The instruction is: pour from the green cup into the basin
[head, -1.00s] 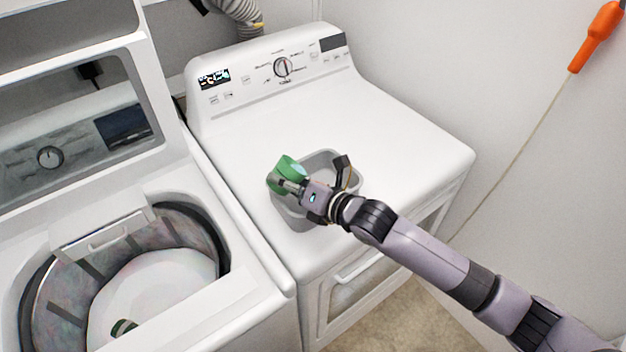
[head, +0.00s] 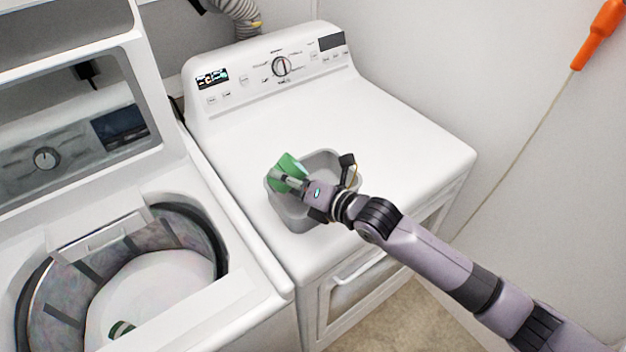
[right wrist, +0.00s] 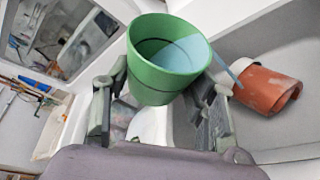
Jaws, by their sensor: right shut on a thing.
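The green cup (head: 289,165) is tilted over the grey basin (head: 293,215), which stands on the white dryer. My right gripper (head: 288,180) is shut on the cup, with the fingers on its sides. In the right wrist view the green cup (right wrist: 160,82) shows pale blue liquid inside, and a thin blue streak leaves its right rim above the basin's grey inside (right wrist: 290,45). My right gripper (right wrist: 160,95) has a finger on each side of the cup there. I cannot see where the streak lands. My left gripper is out of view.
An orange-brown piece (right wrist: 265,88) lies in the basin. The open washer (head: 245,310) stands at the left, with a small green striped thing (head: 122,329) in its drum. The dryer top (head: 395,130) is clear right of the basin. An orange handle (head: 600,35) hangs at the right wall.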

